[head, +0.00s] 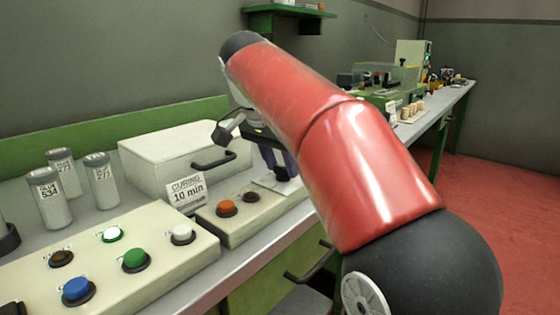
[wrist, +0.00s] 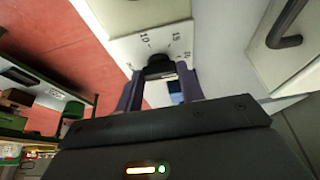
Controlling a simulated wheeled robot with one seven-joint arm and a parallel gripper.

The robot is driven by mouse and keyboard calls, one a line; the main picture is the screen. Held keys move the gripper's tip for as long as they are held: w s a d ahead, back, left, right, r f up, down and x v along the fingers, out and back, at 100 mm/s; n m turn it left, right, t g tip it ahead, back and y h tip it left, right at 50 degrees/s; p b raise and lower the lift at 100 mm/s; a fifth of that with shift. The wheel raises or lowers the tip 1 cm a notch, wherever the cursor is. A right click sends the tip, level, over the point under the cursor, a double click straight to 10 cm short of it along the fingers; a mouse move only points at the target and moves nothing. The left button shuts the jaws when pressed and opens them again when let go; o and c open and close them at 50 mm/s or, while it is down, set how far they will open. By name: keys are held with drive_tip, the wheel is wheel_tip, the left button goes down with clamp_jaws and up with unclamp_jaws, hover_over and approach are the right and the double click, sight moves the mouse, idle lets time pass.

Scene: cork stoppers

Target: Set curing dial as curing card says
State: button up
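The curing card (head: 187,190) stands on the bench and reads "CURING 10 min". The curing dial's black knob (wrist: 158,61) sits on a white plate (wrist: 122,47) with printed marks, among them 10 and 15. The plate also shows in the head view (head: 268,183), on the front control box. My gripper (wrist: 159,72) is at the knob, its two dark fingers spread to either side of it with what look like small gaps. I cannot tell which mark the knob points to. In the head view my gripper (head: 278,168) is partly hidden by my arm.
A white box with a dark handle (head: 180,155) stands behind the card. The front panel holds blue (head: 78,288), green (head: 135,258) and white (head: 181,232) buttons; an orange button (head: 227,207) is beside the dial. Labelled jars (head: 48,200) stand at left.

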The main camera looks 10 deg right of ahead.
drive_tip(key=c, duration=0.4)
drive_tip(key=shift+n, duration=0.4)
drive_tip(key=n, duration=0.1)
drive_tip(key=n+t+y, duration=0.1)
drive_tip(key=n, duration=0.1)
drive_tip(key=shift+s+d+n, duration=0.15)
drive_tip(key=shift+n, duration=0.15)
drive_tip(key=n, duration=0.1)
drive_tip(key=n+y, duration=0.1)
drive_tip(key=n, duration=0.1)
drive_tip(key=n+y, duration=0.1)
drive_tip(key=n, duration=0.1)
drive_tip(key=shift+d+t, duration=0.25)
drive_tip(key=shift+t, duration=0.15)
drive_tip(key=n+y, duration=0.1)
drive_tip(key=n, duration=0.2)
drive_tip(key=n+y, duration=0.1)
drive_tip(key=n, duration=0.1)
drive_tip(key=shift+d+n+y, duration=0.2)
drive_tip(key=shift+n+y, duration=0.1)
drive_tip(key=shift+n, duration=0.1)
drive_tip(key=n+g+y, duration=0.1)
drive_tip(key=n, duration=0.3)
drive_tip(key=shift+d+n, duration=0.15)
drive_tip(key=shift+n, duration=0.15)
drive_tip(key=shift+y, duration=0.3)
